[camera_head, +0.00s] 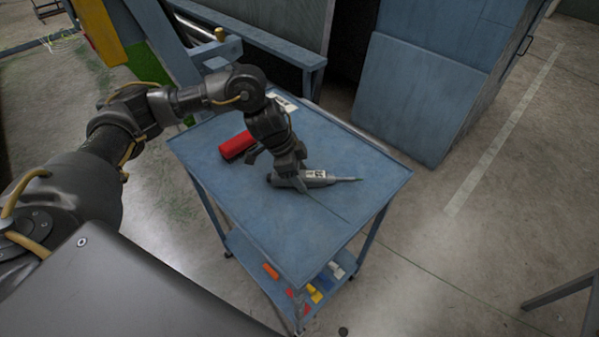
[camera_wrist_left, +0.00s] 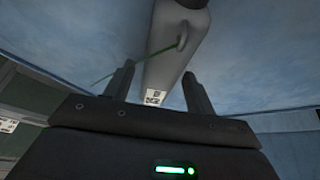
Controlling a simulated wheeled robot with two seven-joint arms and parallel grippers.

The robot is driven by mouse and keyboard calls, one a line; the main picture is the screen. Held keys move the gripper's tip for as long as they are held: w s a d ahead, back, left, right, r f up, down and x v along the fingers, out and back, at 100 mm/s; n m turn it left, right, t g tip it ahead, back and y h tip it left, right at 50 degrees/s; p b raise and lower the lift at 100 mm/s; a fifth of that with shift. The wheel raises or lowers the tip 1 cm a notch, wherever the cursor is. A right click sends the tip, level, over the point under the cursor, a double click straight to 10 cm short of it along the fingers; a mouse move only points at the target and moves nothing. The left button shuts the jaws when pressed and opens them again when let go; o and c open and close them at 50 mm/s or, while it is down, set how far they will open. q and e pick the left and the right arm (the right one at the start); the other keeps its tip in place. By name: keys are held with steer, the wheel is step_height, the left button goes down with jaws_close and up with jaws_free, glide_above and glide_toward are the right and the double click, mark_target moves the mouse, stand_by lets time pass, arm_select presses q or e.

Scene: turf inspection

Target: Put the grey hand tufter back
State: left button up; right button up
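The grey hand tufter (camera_head: 318,178) lies on the blue table top (camera_head: 360,205), its thin tip pointing right and a small printed label on its body. My left gripper (camera_head: 292,176) is down at the tufter's left part and hides some of it. In the left wrist view the tufter (camera_wrist_left: 168,58) shows between the two fingers of my left gripper (camera_wrist_left: 160,88), with visible gaps on both sides. The fingers look open; contact cannot be made out. My right gripper is in neither view.
A white label (camera_head: 284,103) is at the table's back edge. The lower shelf (camera_head: 262,256) holds several small coloured items. A blue cabinet (camera_head: 420,95) stands behind. The table's front and right are mostly clear.

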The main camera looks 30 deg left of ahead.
arm_select(q)
steer(key=v, duration=1.2)
steer(key=shift+r, duration=0.1)
stand_by(0.4)
